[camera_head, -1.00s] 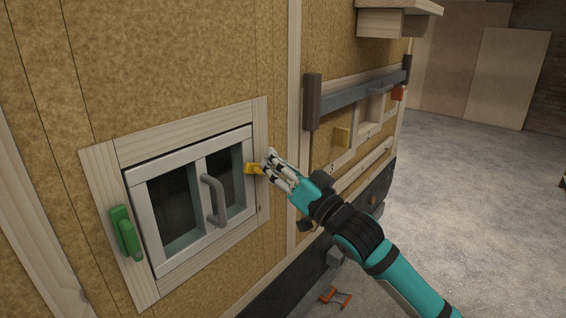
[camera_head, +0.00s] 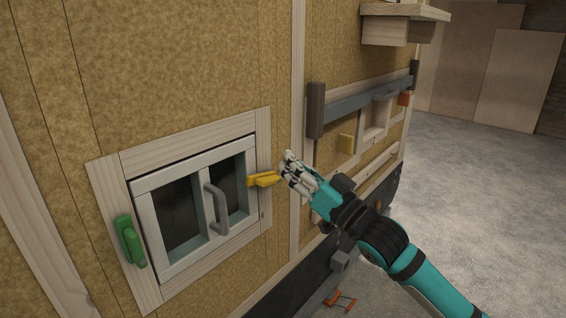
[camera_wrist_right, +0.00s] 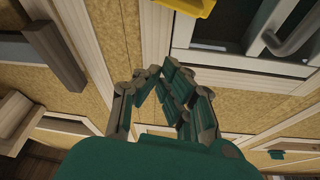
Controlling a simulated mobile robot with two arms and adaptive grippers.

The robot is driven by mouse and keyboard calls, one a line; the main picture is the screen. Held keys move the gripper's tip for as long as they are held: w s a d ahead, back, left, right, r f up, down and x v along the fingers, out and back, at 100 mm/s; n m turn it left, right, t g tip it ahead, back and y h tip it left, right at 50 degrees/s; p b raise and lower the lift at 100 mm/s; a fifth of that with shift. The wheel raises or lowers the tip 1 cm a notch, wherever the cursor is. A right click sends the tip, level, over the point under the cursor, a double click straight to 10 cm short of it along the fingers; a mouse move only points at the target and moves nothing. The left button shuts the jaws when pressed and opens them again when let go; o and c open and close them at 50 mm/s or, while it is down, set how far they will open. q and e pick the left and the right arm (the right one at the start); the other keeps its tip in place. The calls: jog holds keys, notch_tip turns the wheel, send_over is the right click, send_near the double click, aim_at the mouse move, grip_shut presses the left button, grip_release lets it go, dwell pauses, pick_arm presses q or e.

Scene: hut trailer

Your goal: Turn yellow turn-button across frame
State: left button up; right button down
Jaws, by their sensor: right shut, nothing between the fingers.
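The yellow turn-button (camera_head: 264,179) is on the right side of the wooden window frame (camera_head: 264,211). It lies roughly horizontal, and its left end reaches the edge of the small grey window (camera_head: 194,205). In the right wrist view the yellow turn-button (camera_wrist_right: 190,6) is cut off at the top edge. My right gripper (camera_head: 285,170) is just to the right of the turn-button, apart from it by a small gap. Its fingers are shut with nothing between them, and they also show in the wrist view (camera_wrist_right: 160,78). My left gripper is not in view.
A green turn-button (camera_head: 130,240) stands upright on the frame's left side. The window has a grey handle (camera_head: 216,209). A grey bar (camera_head: 366,91) with dark brackets and a wooden shelf (camera_head: 404,12) stick out farther right. Open concrete floor (camera_head: 470,190) lies right of the wall.

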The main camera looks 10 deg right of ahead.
jog(key=b+v, duration=0.2)
jog(key=v, duration=0.4)
jog(key=shift+s, duration=0.25)
jog(key=shift+f, duration=0.1)
